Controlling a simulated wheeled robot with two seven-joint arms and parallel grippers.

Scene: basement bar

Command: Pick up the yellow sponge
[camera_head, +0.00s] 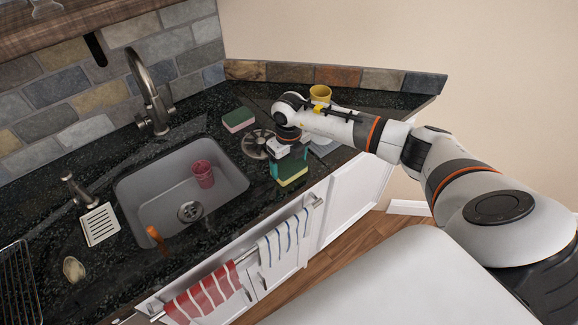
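The yellow sponge (293,176), with a dark green upper part, is on the dark counter near its front edge, right of the sink. My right arm reaches in from the right. My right gripper (283,154) points down directly over this sponge, very close to it or touching it. The fingers are too small and too hidden to show whether they are shut on it. My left gripper is out of view.
A pink and green sponge (238,120) lies behind the sink's right side. The grey sink (150,211) holds a red cup (203,174). A yellow cup (320,93) stands behind my arm. A round dark metal item (255,145) lies left of my gripper. Striped towels (283,240) hang in front.

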